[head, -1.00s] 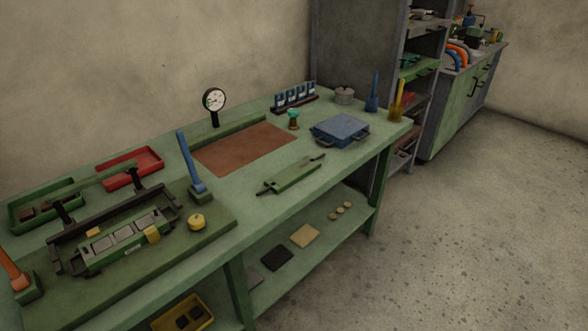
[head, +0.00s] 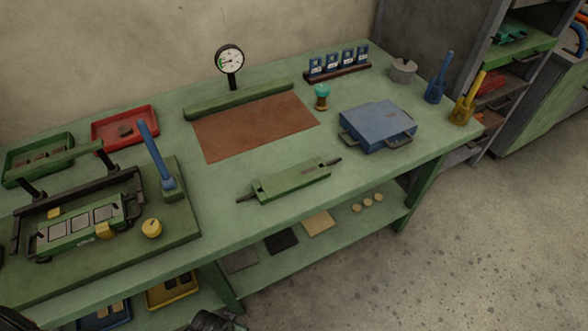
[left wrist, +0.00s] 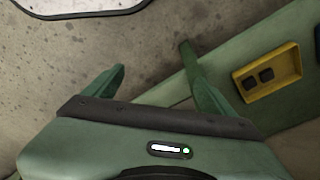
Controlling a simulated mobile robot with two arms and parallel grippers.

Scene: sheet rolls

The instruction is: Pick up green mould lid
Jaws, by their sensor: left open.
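A long green slab-like piece (head: 292,181) with a dark handle at each end lies flat on the green workbench, right of centre in the head view. It looks like the green mould lid. My left gripper (left wrist: 158,80) shows in the left wrist view with its two green fingers apart and nothing between them. It is over the floor and low bench shelf, away from the lid, which that view does not show. Dark parts at the bottom edge of the head view are too cut off to tell apart. My right gripper is not seen.
A blue box with handles (head: 377,126) stands right of the lid. A brown mat (head: 255,127) and dial gauge (head: 230,61) are behind. A yellow tray (left wrist: 268,80) sits on the lower shelf.

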